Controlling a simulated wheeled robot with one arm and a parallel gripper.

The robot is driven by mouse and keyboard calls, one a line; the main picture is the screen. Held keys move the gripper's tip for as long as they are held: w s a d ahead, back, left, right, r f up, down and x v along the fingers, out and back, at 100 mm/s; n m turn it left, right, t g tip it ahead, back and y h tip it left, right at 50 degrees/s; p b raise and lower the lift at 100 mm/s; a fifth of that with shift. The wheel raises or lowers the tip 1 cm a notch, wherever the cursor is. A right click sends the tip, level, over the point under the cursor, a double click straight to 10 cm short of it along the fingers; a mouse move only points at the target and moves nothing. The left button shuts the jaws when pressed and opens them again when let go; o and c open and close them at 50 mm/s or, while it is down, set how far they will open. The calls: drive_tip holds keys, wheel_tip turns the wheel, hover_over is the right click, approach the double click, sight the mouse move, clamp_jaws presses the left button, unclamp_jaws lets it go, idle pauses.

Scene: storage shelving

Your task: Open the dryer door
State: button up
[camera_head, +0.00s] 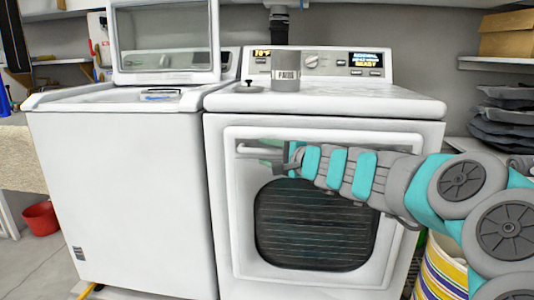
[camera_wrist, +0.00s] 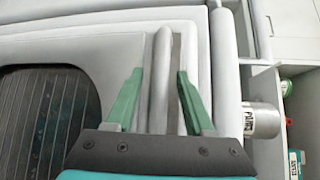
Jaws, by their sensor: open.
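The white dryer (camera_head: 420,108) stands at the right in the head view. Its front door (camera_head: 235,185) looks shut and has a dark window (camera_head: 315,225); the window also shows at the left of the wrist view (camera_wrist: 40,115). A pale horizontal handle bar (camera_head: 247,149) runs along the door's upper part, partly hidden by my arm. My gripper (camera_head: 272,153) is open at the handle's left part. In the wrist view, the green fingers of my gripper (camera_wrist: 159,78) stand on either side of the handle bar (camera_wrist: 160,65). I cannot tell whether they touch it.
A white washer (camera_head: 120,180) with its lid (camera_head: 165,40) raised stands close at the left. A grey can (camera_head: 286,72) stands on the dryer top. A striped basket (camera_head: 440,270) is at the lower right, beneath my arm. A red bucket (camera_head: 41,218) is on the floor.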

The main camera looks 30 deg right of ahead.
drive_tip(key=shift+w, duration=0.2)
clamp_jaws()
idle(0.3)
idle(1.1)
